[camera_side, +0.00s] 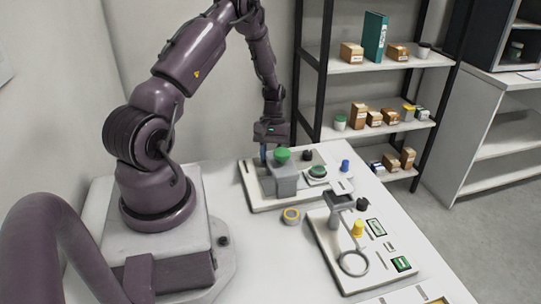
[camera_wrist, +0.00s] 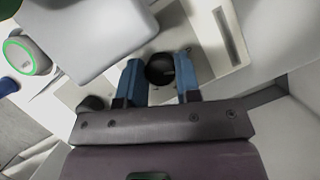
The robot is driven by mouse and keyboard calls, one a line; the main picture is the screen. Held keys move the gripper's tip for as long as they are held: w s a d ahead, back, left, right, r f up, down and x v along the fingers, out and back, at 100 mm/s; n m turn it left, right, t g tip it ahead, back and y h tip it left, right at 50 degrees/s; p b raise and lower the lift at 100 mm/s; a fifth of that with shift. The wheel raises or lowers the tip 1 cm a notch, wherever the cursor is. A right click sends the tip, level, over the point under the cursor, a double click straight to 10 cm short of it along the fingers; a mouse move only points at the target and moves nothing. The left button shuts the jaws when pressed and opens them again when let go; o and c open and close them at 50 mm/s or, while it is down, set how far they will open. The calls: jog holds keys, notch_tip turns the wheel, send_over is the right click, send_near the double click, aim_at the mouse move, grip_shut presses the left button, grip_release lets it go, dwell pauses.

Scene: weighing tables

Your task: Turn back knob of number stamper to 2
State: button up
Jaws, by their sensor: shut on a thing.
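The number stamper, as I take it, is a grey block (camera_side: 283,181) with a green top (camera_side: 282,155), on a white base board (camera_side: 262,203) in the side view. Its grey body also shows at the upper left of the wrist view (camera_wrist: 92,38). My gripper (camera_side: 264,152) points down at the back of the block. In the wrist view my gripper's two blue fingers (camera_wrist: 159,84) stand on either side of a round black knob (camera_wrist: 160,68) and are shut on it. I cannot read the number on the knob.
A second black knob (camera_wrist: 93,103) lies just left of my fingers in the wrist view. Another board (camera_side: 328,262) with a yellow knob (camera_side: 357,228) stands to the right. Shelves (camera_side: 385,128) are behind.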

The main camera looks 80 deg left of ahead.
jog(key=o, duration=0.9)
jog(key=shift+o, duration=0.2)
jog(key=n+t, duration=0.1)
jog(key=n, duration=0.3)
jog(key=shift+s+n+t, duration=0.1)
jog(key=shift+n+t, duration=0.2)
jog(key=shift+t, duration=0.1)
jog(key=v, duration=1.3)
jog(key=s+d+r+m+t+y, duration=0.1)
jog(key=d+r+m+y, duration=0.1)
jog(key=d+r+m, duration=0.4)
jog(key=s+d+r+m+t+y, duration=0.1)
jog(key=d+r+m, duration=0.6)
jog(key=d, duration=0.9)
jog(key=shift+s+r+m+y, duration=0.4)
jog(key=shift+r+y, duration=0.3)
jog(key=shift+r, duration=0.5)
jog(key=shift+a, duration=0.1)
